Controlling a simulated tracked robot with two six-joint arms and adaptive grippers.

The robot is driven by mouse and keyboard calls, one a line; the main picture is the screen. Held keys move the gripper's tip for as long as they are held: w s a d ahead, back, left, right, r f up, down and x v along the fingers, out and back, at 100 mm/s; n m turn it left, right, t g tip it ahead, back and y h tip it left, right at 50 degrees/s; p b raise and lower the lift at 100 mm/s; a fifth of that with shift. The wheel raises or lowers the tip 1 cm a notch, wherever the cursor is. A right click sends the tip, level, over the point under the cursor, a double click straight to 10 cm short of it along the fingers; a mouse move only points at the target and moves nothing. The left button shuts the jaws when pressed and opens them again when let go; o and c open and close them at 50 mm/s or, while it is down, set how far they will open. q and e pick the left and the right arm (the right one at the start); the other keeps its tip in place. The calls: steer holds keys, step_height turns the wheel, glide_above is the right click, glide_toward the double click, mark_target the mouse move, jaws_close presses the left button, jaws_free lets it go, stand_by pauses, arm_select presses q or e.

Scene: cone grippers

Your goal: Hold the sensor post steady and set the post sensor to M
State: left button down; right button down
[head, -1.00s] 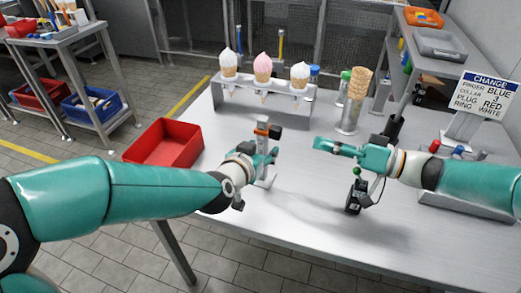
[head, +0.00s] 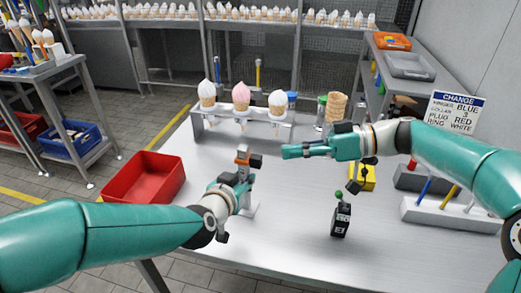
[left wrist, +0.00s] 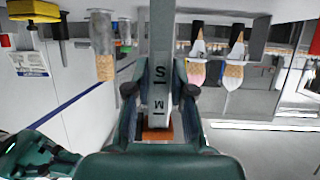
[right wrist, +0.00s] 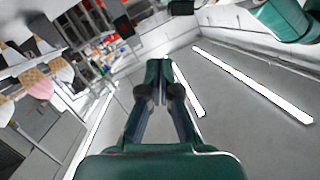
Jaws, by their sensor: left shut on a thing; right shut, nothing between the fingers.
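The sensor post (head: 248,208) stands upright on the table, light grey with an orange part and a dark part (head: 256,161) near its top. My left gripper (head: 241,183) is shut on the post below that top. In the left wrist view the post (left wrist: 161,75) shows the letters S and M between the fingers, with an orange-brown block (left wrist: 157,135) beside the M. Whether the sensor sits exactly at M I cannot tell. My right gripper (head: 285,152) is shut and empty, pointing left, a short gap right of the post's top. Its closed fingers (right wrist: 159,68) show in the right wrist view.
A red tray (head: 145,178) lies left of the post. A rack (head: 275,130) with three ice-cream cones stands behind. A black box (head: 341,220) with a green knob and a yellow block (head: 362,178) are to the right. The table's front middle is clear.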

step_height(320, 180, up, 9)
steer(key=w+n+h, duration=0.2)
steer(key=n+h, duration=0.1)
steer(key=h, duration=0.4)
glide_above(253, 156)
steer(key=s+d, duration=0.1)
steer(key=d, duration=0.2)
step_height(253, 156, down, 6)
steer(key=f, duration=0.1)
steer(key=a+f, duration=0.1)
steer(key=f, duration=0.1)
steer(key=shift+w+f+t, duration=0.1)
steer(key=shift+f+t, duration=0.2)
steer(key=shift+t, duration=0.1)
steer(key=shift+f, duration=0.6)
steer(key=shift+f, duration=0.15)
step_height(253, 156, down, 2)
steer(key=shift+f, duration=0.15)
